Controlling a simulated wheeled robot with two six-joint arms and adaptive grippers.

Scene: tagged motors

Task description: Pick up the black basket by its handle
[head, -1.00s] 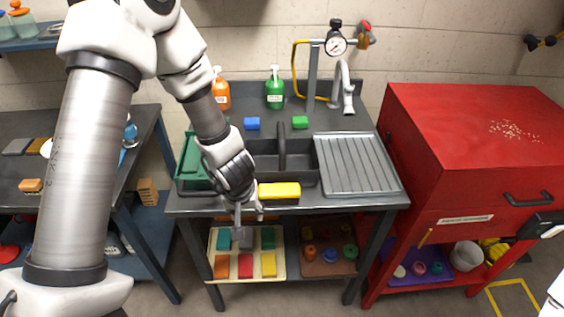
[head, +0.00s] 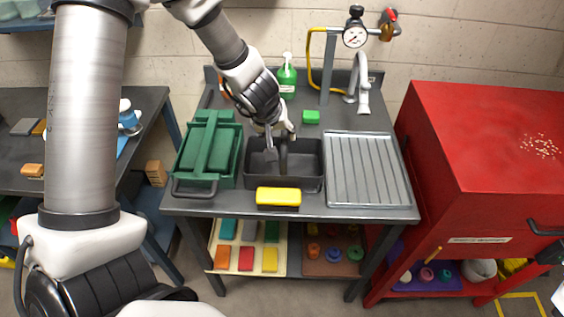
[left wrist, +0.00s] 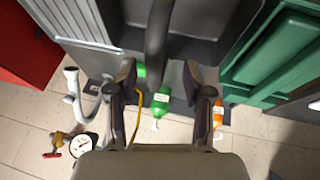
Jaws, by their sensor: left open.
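The black basket (head: 312,163) stands on the dark bench top, with an upright handle (head: 284,160) arching across its middle. My left gripper (head: 280,143) is open, over the back half of the basket close to the handle. In the left wrist view the handle (left wrist: 158,38) runs in from the top, towards the gap between the open fingers (left wrist: 163,92). The basket's wall (left wrist: 205,50) shows behind it. Whether a finger touches the handle, I cannot tell.
A green toolbox-like crate (head: 228,165) stands close left of the basket, a ribbed drain tray (head: 367,172) close right. A yellow sponge (head: 278,198) lies in front. A green bottle (head: 287,80), a green block (head: 311,117) and a tap (head: 362,85) are behind.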

